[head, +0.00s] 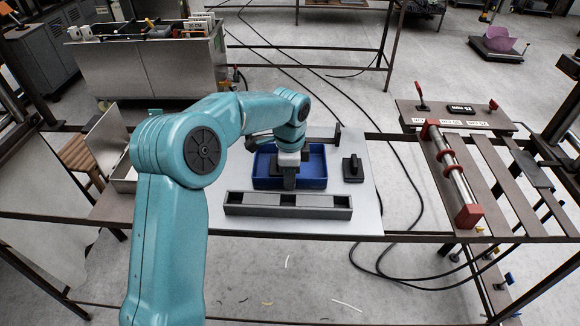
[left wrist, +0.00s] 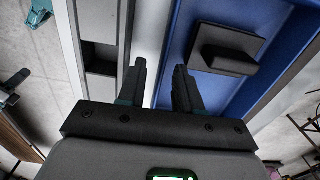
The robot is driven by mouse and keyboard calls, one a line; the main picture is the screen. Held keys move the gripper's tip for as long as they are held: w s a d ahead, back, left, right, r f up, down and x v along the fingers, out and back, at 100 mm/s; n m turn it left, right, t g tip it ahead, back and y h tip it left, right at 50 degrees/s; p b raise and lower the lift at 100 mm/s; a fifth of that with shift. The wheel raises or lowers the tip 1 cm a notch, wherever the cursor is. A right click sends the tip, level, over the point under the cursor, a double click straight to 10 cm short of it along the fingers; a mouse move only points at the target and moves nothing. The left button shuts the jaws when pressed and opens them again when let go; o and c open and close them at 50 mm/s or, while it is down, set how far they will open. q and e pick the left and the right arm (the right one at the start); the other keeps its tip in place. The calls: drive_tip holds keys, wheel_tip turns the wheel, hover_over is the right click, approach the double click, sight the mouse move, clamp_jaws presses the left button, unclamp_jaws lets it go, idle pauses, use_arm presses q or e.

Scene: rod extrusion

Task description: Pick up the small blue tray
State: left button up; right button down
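The small blue tray (head: 314,183) sits on a pale metal sheet on the table, behind a long grey slotted block (head: 245,209). My left gripper (head: 289,184) is low at the tray's near side in the head view and hides part of it. In the left wrist view its two fingers (left wrist: 160,72) are apart with nothing gripped between them. One finger is over the gap beside the blue tray (left wrist: 215,93); the other is at the tray's edge. I cannot tell whether it touches. A dark handled block (left wrist: 228,48) shows within the tray's outline. My right gripper is not in view.
Another dark handled block (head: 352,168) stands on the sheet right of the tray. An open pale box (head: 108,150) is at the left. A red-ended rod fixture (head: 452,175) stands on the slatted table at right. Black cables hang between the tables.

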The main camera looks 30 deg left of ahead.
use_arm(q)
drive_tip(key=shift+w+a+f, duration=0.1)
drive_tip(key=shift+w, duration=0.05)
drive_tip(key=c, duration=0.5)
clamp_jaws()
